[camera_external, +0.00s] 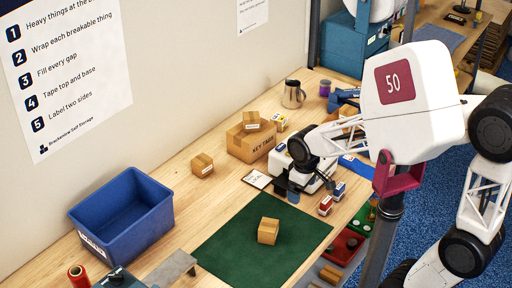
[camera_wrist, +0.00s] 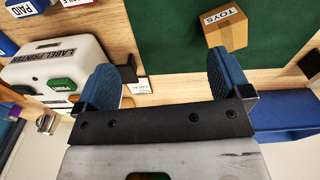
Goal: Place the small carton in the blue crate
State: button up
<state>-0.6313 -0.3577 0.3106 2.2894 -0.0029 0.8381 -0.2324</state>
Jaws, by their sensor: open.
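A small brown carton (camera_external: 268,231) sits on the green mat (camera_external: 235,250) in the external view. In the wrist view a carton labelled TOYS (camera_wrist: 226,28) stands on the green mat (camera_wrist: 170,40), ahead of and apart from my fingers. Another small carton (camera_external: 202,164) stands on the bench near the wall. The blue crate (camera_external: 122,215) is at the left of the bench; I see no carton in its visible part. My gripper (camera_external: 290,188) is by the label printer, behind the mat carton. The gripper in the wrist view (camera_wrist: 163,78) is open, with nothing held between its blue fingers.
A white label printer (camera_wrist: 60,68) is close to my left finger. A larger KEY TAGS carton (camera_external: 252,143) carries a smaller box (camera_external: 251,121). Small labelled boxes (camera_external: 326,205) lie right of the mat. Bare bench lies between crate and mat.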

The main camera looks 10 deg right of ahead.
aim_at(269, 225)
jog(key=s+a+f+n, duration=0.1)
jog(key=a, duration=0.2)
jog(key=s+a+f+n, duration=0.1)
jog(key=a+f, duration=0.1)
jog(key=a, duration=0.2)
jog(key=s+a+f+n, duration=0.1)
jog(key=s+a+f, duration=0.1)
jog(key=a, duration=0.2)
jog(key=shift+n+g, duration=0.3)
jog(key=shift+f, duration=0.1)
jog(key=shift+f, duration=1.25)
jog(key=shift+d+f, duration=0.1)
jog(key=shift+f, duration=2.5)
jog(key=shift+c, duration=0.3)
jog(key=c, duration=1)
